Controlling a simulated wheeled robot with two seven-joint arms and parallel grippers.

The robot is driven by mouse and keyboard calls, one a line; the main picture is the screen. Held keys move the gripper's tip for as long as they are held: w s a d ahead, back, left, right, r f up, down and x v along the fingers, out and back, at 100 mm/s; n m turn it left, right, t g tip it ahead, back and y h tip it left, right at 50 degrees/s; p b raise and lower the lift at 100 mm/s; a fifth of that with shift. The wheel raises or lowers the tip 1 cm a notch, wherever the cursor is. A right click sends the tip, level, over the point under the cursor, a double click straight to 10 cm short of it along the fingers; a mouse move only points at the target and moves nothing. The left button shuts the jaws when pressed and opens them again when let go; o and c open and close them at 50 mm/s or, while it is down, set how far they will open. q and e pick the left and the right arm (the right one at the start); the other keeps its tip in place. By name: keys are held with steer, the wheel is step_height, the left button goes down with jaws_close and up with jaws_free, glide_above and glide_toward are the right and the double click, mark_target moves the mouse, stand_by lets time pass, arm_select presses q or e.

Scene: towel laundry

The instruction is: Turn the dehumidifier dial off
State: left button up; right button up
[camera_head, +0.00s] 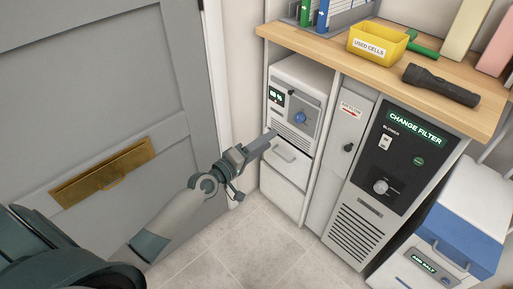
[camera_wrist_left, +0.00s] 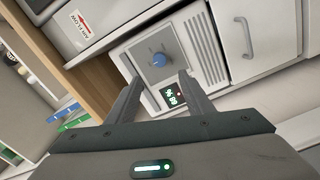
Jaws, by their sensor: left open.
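The dehumidifier is a white box (camera_head: 297,76) with a grey front panel, under the wooden counter in the head view. Its round blue dial (camera_head: 300,118) sits on that panel beside a small lit display (camera_head: 277,96). In the left wrist view the dial (camera_wrist_left: 158,60) shows beyond the fingertips, roughly centred between them, with the display (camera_wrist_left: 171,98) between the fingers. My left gripper (camera_head: 272,138) is open and empty, just left of and below the dial in the head view; it also shows in the left wrist view (camera_wrist_left: 160,76). No contact with the dial is visible. My right gripper is out of view.
The wooden counter (camera_head: 330,55) overhangs the dehumidifier and holds a yellow bin (camera_head: 377,43) and a black flashlight (camera_head: 440,86). A drawer (camera_head: 288,160) with a handle lies below. A change-filter panel (camera_head: 395,150) stands to the right, a grey door (camera_head: 100,90) to the left.

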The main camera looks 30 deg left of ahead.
arm_select(q)
steer(key=v, duration=0.3)
steer(key=shift+s+a, duration=0.15)
steer(key=shift+s, duration=0.15)
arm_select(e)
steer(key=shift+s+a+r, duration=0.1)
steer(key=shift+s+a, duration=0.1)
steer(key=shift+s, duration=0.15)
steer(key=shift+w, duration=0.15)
